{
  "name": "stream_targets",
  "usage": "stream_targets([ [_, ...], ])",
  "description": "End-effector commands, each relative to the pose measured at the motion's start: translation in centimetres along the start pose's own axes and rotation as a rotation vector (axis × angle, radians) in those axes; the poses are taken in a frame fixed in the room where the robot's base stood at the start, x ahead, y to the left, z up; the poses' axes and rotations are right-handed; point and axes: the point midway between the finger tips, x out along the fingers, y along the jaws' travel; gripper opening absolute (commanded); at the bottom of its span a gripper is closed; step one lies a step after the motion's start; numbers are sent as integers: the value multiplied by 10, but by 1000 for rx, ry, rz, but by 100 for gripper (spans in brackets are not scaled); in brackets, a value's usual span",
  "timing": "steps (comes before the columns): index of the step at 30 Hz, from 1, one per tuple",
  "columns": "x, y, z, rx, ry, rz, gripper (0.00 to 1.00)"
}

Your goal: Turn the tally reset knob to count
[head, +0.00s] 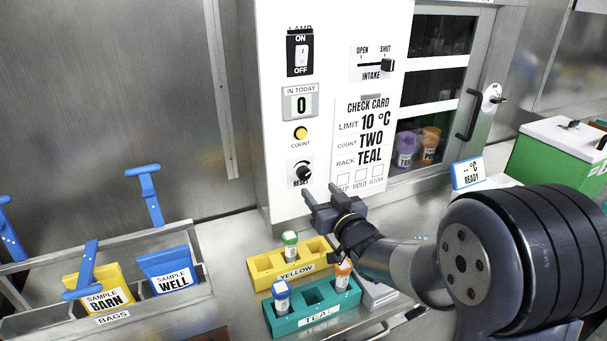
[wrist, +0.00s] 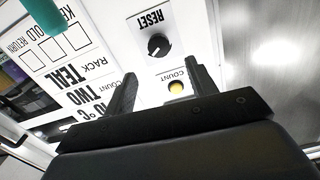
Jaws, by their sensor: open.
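The black round tally reset knob (head: 304,173) sits on a white plate marked RESET, low on the white panel. It also shows in the wrist view (wrist: 159,46), upside down; which mark its pointer faces is too small to tell. The yellow COUNT button (head: 301,133) is above it, under the IN TODAY counter (head: 301,105), which reads 0. My gripper (head: 320,193) is open and empty, just below and right of the knob in the head view. In the wrist view my gripper's two fingers (wrist: 161,76) stand apart, with the knob beyond their tips, not between them.
An ON/OFF switch (head: 301,54), an intake slider (head: 387,65) and a check card (head: 362,130) share the panel. Below my gripper are a yellow rack (head: 262,270) and a teal rack (head: 341,307) with capped vials. A bag bin (head: 150,312) stands at left.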

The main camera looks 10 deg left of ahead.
Motion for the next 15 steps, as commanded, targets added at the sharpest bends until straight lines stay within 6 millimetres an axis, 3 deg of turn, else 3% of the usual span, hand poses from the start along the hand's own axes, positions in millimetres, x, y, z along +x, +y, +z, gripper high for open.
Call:
stream_targets([
  [9, 57, 0, 0, 0, -3, 1, 54],
  [15, 80, 0, 0, 0, -2, 2, 54],
])
